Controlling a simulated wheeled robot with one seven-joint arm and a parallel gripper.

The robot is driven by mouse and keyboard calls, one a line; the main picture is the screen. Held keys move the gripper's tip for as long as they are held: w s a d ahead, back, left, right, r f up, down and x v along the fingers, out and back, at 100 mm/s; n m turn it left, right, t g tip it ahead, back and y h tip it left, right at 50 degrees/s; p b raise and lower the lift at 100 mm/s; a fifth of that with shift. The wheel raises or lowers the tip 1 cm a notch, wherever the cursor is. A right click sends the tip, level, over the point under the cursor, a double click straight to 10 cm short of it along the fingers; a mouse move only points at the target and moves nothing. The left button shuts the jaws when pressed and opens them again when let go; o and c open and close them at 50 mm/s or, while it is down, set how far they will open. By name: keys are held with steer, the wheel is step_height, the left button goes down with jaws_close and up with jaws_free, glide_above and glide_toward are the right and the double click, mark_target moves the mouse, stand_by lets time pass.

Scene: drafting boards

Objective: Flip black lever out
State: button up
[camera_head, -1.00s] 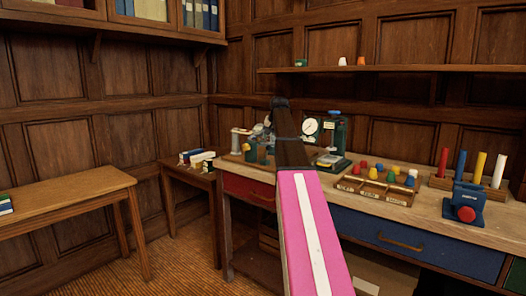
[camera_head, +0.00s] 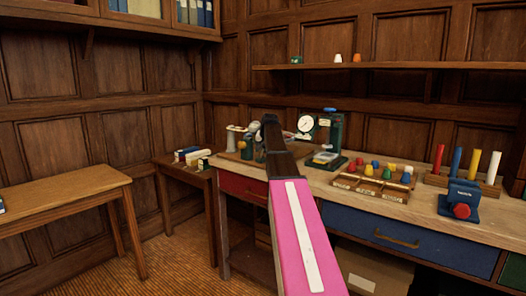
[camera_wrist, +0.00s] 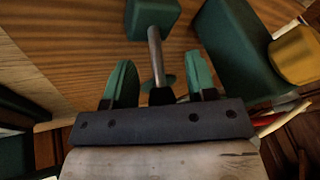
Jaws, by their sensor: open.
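In the wrist view, a metal rod (camera_wrist: 156,52) runs from a green block (camera_wrist: 152,14) to a black knob (camera_wrist: 161,96); this looks like the black lever. My gripper (camera_wrist: 160,68) is open, with one green finger on each side of the rod and knob. Gaps show on both sides, and the fingers do not appear to press on it. In the head view, my gripper (camera_head: 268,122) is a dark shape over the bench's left part. The lever cannot be made out there, as my arm covers that area.
A green dial-gauge device (camera_head: 329,140) stands right of my gripper. A wooden tray (camera_head: 373,188) with coloured knobs, a blue block with a red knob (camera_head: 461,205) and coloured cylinders (camera_head: 474,165) stand farther right. In the wrist view, a large green body with a yellow cylinder (camera_wrist: 296,54) is close on the right.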

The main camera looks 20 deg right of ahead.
steer(key=shift+c, duration=0.4)
jaws_close()
steer(key=shift+s+a, duration=0.1)
steer(key=t+h, duration=0.1)
steer(key=s+a+n+t+h, duration=0.1)
steer(key=h, duration=0.1)
steer(key=shift+s+a+r+t, duration=0.15)
steer(key=shift+a+t, duration=0.15)
steer(key=t+h, duration=0.1)
steer(key=a+n+t+h, duration=0.1)
steer(key=s+t+h, duration=0.1)
steer(key=h, duration=0.1)
steer(key=shift+a, duration=0.35)
steer(key=shift+t, duration=0.3)
steer(key=shift+f, duration=0.2)
steer(key=shift+o, duration=0.4)
jaws_free()
